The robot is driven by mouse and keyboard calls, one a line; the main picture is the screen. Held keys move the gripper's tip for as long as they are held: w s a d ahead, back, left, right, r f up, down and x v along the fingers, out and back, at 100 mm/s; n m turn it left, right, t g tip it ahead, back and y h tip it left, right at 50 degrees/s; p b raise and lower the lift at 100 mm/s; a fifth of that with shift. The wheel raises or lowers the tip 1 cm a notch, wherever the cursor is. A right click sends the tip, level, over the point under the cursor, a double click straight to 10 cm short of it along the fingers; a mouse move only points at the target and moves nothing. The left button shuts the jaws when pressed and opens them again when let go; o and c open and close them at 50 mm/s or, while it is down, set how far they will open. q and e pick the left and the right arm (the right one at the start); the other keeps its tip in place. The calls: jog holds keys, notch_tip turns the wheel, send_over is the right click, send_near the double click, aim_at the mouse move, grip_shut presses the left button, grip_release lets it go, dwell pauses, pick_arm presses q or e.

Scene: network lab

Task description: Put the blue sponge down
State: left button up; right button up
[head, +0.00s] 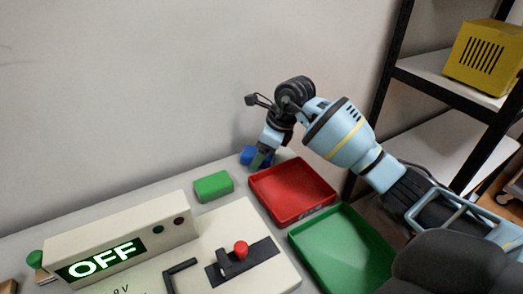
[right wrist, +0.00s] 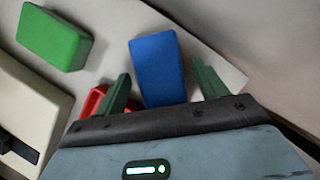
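The blue sponge (head: 248,154) is at the back of the table, behind the red tray; it also shows in the right wrist view (right wrist: 157,66). There it lies between the two fingers of my right gripper (right wrist: 160,72), with a narrow gap on each side. My right gripper (head: 262,158) points down at the sponge in the head view and partly hides it. The fingers are apart, and the sponge seems to rest on the table top. My left gripper is in neither view.
A green sponge (head: 213,186) lies left of the red tray (head: 292,190). A green tray (head: 342,252) stands in front of the red one. A panel reading OFF (head: 120,245) and a red-knobbed switch (head: 240,250) fill the front left. A wall is close behind; a shelf stands right.

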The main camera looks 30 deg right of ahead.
jog(key=shift+r, duration=0.1)
jog(key=p+v, duration=0.1)
jog(key=v, duration=1.1)
dwell(0.5)
